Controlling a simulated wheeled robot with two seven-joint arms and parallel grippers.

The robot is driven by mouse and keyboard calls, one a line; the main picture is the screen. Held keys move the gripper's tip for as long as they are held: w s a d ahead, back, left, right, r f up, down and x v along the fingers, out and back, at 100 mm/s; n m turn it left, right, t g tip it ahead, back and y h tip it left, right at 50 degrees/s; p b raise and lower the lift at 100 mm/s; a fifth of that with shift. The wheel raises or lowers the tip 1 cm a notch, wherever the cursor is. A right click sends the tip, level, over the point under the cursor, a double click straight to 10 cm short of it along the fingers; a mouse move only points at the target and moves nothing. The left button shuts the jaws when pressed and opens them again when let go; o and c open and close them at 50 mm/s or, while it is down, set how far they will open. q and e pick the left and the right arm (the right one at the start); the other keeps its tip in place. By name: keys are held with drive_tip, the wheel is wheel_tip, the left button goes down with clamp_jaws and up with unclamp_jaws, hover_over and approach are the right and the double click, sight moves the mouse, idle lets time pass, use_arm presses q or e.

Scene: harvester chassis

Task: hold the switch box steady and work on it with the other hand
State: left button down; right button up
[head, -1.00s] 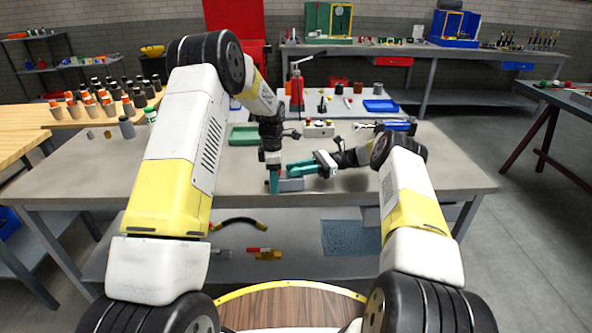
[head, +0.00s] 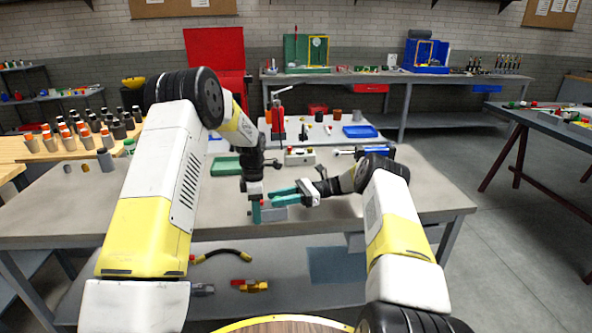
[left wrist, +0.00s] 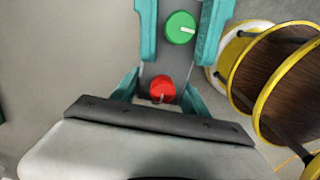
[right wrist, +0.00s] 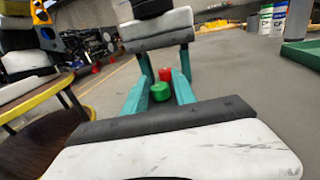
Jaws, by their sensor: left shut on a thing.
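The switch box (left wrist: 175,65) is a narrow grey box with a green knob (left wrist: 180,27) and a red knob (left wrist: 162,89). In the head view the box (head: 280,214) shows small above the tabletop, partly hidden by fingers. My left gripper (head: 257,212) is shut on the box, at its red-knob end. My right gripper (head: 277,196) comes from the other side. Its teal fingers are open, one on either side of the green knob (right wrist: 160,91). I cannot tell whether they touch the box. The red knob (right wrist: 165,74) shows farther off in the right wrist view.
A grey workbench (head: 420,205) lies below. On it stand a green tray (head: 226,166), a pale button box (head: 300,157), a blue tool (head: 385,151) and a red press (head: 277,115). Orange-tipped bottles (head: 65,135) stand on the left. The bench's front right is clear.

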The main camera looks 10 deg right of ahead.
drive_tip(key=m+t, duration=0.2)
drive_tip(key=t, duration=0.2)
drive_tip(key=m+t, duration=0.3)
drive_tip(key=t, duration=0.1)
drive_tip(key=shift+s+m, duration=0.15)
drive_tip(key=shift+m, duration=0.15)
drive_tip(key=m+t+h, duration=0.2)
drive_tip(key=m+t, duration=0.1)
drive_tip(key=t, duration=0.1)
drive_tip(key=m+t+h, duration=0.2)
drive_tip(key=t, duration=0.2)
drive_tip(key=shift+s+a+m, duration=0.1)
drive_tip(key=shift+a+m, duration=0.05)
drive_tip(key=shift+m, duration=0.25)
drive_tip(key=v, duration=1.2)
drive_tip(key=s+a+r+n+g+h, duration=0.2)
drive_tip(key=s+a+r+n+g, duration=0.8)
drive_tip(key=g, duration=0.3)
drive_tip(key=w+d+r+t+h, duration=0.2)
drive_tip(key=d+r+h, duration=0.2)
drive_tip(key=r, duration=0.2)
drive_tip(key=w+d+r+n+t+h, duration=0.1)
drive_tip(key=w+d+r+t+h, duration=0.1)
drive_tip(key=r, duration=0.4)
drive_tip(key=shift+d+r+t+h, duration=0.15)
drive_tip(key=shift+d+t+h, duration=0.45)
drive_tip(key=shift+d+h, duration=0.65)
